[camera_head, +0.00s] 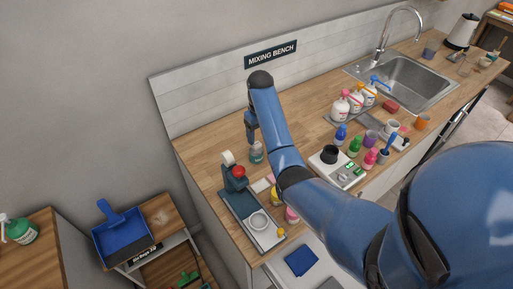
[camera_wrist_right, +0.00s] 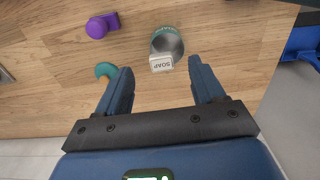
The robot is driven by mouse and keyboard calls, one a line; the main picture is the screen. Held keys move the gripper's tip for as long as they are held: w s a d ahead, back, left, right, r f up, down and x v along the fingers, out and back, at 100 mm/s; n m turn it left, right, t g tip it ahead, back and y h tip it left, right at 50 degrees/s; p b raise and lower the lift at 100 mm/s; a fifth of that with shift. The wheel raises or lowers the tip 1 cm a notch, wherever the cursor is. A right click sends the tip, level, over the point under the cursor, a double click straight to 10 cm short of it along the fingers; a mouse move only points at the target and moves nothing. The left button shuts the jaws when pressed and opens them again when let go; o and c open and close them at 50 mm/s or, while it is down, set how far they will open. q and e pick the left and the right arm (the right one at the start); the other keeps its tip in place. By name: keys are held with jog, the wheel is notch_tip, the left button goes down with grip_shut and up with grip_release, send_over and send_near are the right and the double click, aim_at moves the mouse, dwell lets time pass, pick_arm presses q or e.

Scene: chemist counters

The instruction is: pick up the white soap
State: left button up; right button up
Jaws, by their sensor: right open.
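The white soap (camera_wrist_right: 161,64), a small block lettered SOAP, shows in the right wrist view, close against a grey cylindrical jar with a teal label (camera_wrist_right: 167,42). I cannot tell whether it touches the jar or sits on it. My right gripper (camera_wrist_right: 159,67) is open and empty, with one finger to each side of the soap and apart from it. In the head view my right gripper (camera_head: 252,132) points down at the left part of the wooden counter, just above the teal jar (camera_head: 256,156). The soap cannot be made out there. My left gripper is not in view.
In the right wrist view a purple object (camera_wrist_right: 98,27) and a teal object (camera_wrist_right: 105,69) lie on the wood. In the head view a dark stand (camera_head: 235,183), a scale (camera_head: 338,172), and several bottles crowd the counter. Bare wood (camera_head: 204,141) lies left of the gripper.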

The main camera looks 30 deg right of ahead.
jog(key=shift+w+f+p, duration=0.2)
jog(key=shift+f, duration=0.3)
jog(key=shift+w+f+p, duration=0.15)
jog(key=shift+f+p, duration=0.05)
jog(key=shift+f, duration=0.3)
jog(key=shift+w+f+p, duration=0.15)
jog(key=shift+f+p, duration=0.05)
jog(key=shift+f, duration=0.75)
jog(key=shift+w+f+p, duration=0.15)
jog(key=shift+f+p, duration=0.05)
jog(key=shift+f, duration=0.75)
jog(key=shift+c, duration=0.3)
jog(key=c, duration=1.1)
jog(key=shift+c, duration=0.2)
jog(key=shift+r, duration=0.2)
notch_tip(320, 180, up, 8)
jog(key=shift+f+b, duration=0.15)
jog(key=shift+b, duration=0.65)
notch_tip(320, 180, up, 12)
jog(key=p, duration=1)
send_over(258, 144)
jog(key=shift+a, duration=0.15)
